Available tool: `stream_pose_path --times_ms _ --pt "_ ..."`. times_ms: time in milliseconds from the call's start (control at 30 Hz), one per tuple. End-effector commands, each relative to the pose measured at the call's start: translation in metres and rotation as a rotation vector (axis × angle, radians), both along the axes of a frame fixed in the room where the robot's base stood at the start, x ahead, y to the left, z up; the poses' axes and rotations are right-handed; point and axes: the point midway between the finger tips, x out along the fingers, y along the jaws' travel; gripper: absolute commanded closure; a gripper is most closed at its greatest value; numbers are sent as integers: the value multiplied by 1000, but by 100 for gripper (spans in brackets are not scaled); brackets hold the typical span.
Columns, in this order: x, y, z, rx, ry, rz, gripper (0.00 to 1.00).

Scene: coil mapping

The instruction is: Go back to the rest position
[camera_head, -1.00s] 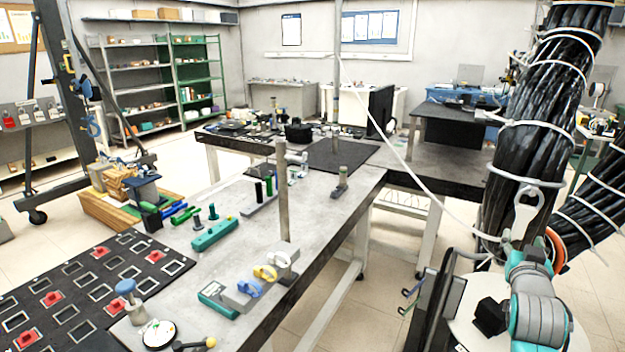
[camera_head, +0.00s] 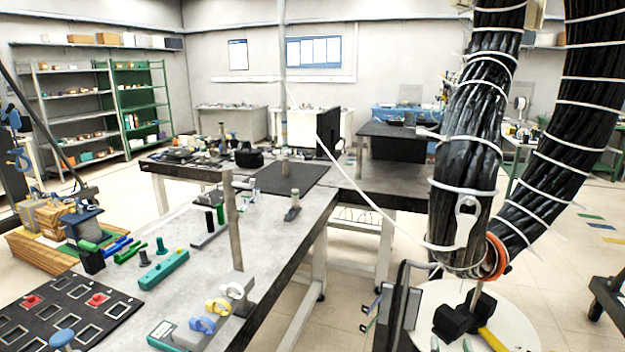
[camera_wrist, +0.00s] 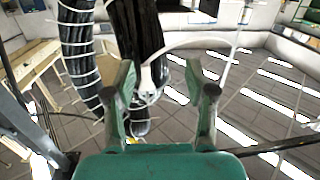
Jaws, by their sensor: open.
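My gripper (camera_wrist: 163,95) shows in the wrist view with its two green fingers spread apart and nothing between them. Beyond the fingers are thick black cable bundles (camera_wrist: 80,50) tied with white bands, and the tiled floor. The gripper itself does not show in the head view. There the black cable bundles (camera_head: 468,130) hang at the right above a round white surface (camera_head: 515,310) with a black block (camera_head: 455,318) on it.
A black slotted mat (camera_head: 75,310) lies at lower left. Shelves (camera_head: 140,105) stand at the back left. Floor at the right is partly clear.

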Motion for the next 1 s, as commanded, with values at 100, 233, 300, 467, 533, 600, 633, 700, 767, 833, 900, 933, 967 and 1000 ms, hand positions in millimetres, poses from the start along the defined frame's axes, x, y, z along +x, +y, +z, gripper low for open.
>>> stream_pose_path --times_ms 100,233,300,467,533,600,633,700,767,833,900,933,967,1000 --pt "-35 14 -35 2 25 28 45" --pt "-73 28 -64 3 45 56 45" --pt "-95 35 -77 4 54 72 45" --pt "-146 50 -103 7 77 103 45" --pt "-168 56 -112 11 86 116 45" --pt "-191 61 -119 15 96 128 45" --pt "-201 63 -122 16 100 133 45" --pt "-224 68 -126 19 109 144 45" --pt "-244 72 -130 21 117 154 45" --pt "-267 76 -132 25 126 164 45" --pt "-289 80 -133 29 136 174 45" --pt "-299 82 -134 30 140 178 45" --pt "-308 83 -133 33 144 181 45" --pt "-321 85 -132 35 149 186 45"
